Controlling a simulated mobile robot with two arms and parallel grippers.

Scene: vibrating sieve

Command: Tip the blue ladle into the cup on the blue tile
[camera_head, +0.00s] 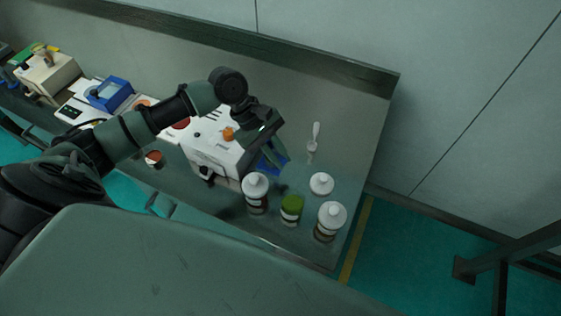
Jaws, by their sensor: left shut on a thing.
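My left gripper (274,150) reaches in from the left, over the bench beside a white machine. It is shut on what seems to be the blue ladle, which is mostly hidden by the fingers. A blue patch (272,164) shows just below the fingertips; I cannot tell whether it is part of the ladle or the blue tile. I cannot make out the cup there; the gripper and arm cover that area. My right gripper is not in view.
The white machine (216,155) stands left of the gripper. A white-lidded jar (256,190), a green-lidded jar (292,206) and another white-lidded jar (331,217) stand near the front edge. A white lidded item (321,184) and a white spoon-like tool (315,138) are to the right. The back right is clear.

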